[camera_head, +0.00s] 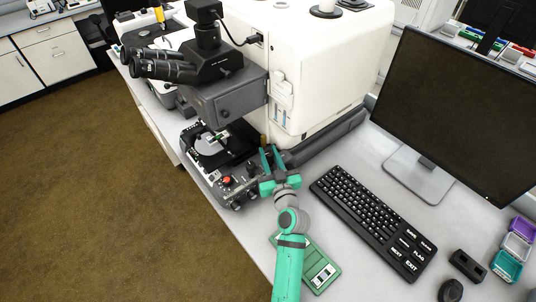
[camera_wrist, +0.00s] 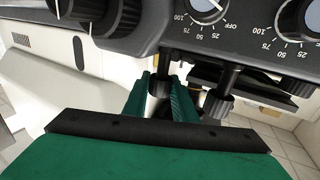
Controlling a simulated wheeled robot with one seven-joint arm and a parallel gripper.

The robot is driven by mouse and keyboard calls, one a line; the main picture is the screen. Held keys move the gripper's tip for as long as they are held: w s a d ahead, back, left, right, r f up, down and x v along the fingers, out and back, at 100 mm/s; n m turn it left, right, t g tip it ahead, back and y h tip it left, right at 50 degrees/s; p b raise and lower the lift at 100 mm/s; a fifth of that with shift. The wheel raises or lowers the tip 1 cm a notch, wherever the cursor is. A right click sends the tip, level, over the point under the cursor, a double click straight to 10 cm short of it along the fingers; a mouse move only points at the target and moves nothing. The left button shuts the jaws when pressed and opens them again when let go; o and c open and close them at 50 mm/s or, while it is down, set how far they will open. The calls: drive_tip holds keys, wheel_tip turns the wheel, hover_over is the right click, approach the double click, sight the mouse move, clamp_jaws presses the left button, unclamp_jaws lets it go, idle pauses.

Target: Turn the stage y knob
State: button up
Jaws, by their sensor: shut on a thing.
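The infrared microscope (camera_head: 215,105) stands on the bench, with a round pale plate on its dark stage (camera_head: 230,150). My gripper (camera_head: 270,160) is at the right side of the stage, with its green fingers pointing toward the microscope. In the wrist view, my gripper (camera_wrist: 163,97) has its green fingers on either side of a black hanging knob (camera_wrist: 160,84) and is shut on it. This appears to be the stage y knob; no label shows on it. A second black knob (camera_wrist: 218,104) hangs to its right, outside the fingers. In the head view the fingers hide the held knob.
Numbered dials (camera_wrist: 206,6) sit on the panel above the fingers in the wrist view. Small coloured trays (camera_head: 506,266) lie at the far right.

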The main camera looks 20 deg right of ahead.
drive_tip(key=o, duration=1)
drive_tip(key=shift+o, duration=0.2)
drive_tip(key=shift+s, duration=0.15)
drive_tip(key=shift+s, duration=0.25)
drive_tip(key=s, duration=1)
drive_tip(key=shift+a, duration=0.3)
